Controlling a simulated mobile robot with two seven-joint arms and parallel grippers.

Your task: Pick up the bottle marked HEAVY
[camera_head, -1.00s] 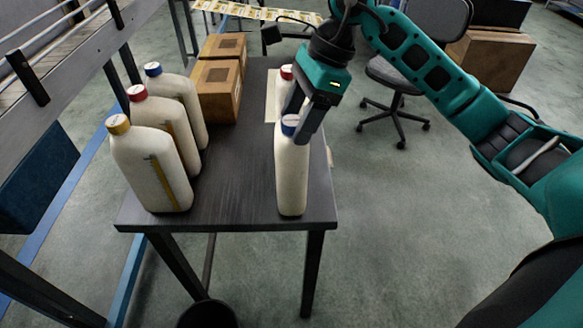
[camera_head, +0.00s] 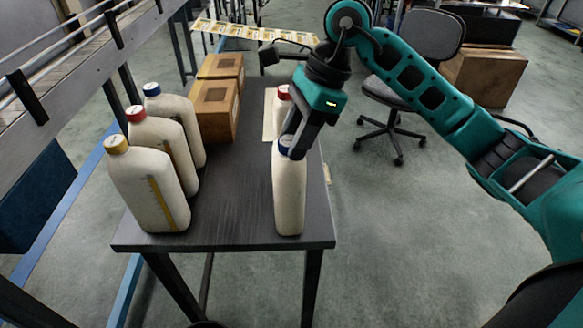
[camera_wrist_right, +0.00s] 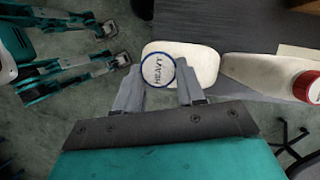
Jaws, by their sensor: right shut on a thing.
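The HEAVY bottle (camera_head: 289,198) is cream white with a blue-rimmed cap. It stands upright near the front right of the dark table (camera_head: 228,215). In the right wrist view its cap (camera_wrist_right: 158,70) reads HEAVY. My right gripper (camera_head: 294,144) comes down from above and is shut on this bottle at its cap, with one finger on each side. In the right wrist view the gripper (camera_wrist_right: 160,92) has its fingertips beside the cap. My left gripper is not clearly in the head view.
A red-capped bottle (camera_head: 282,104) stands just behind the held one. Bottles with yellow (camera_head: 150,190), red (camera_head: 160,135) and blue (camera_head: 176,112) caps stand at the table's left. Cardboard boxes (camera_head: 214,108) sit behind them. An office chair (camera_head: 425,50) stands beyond the table.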

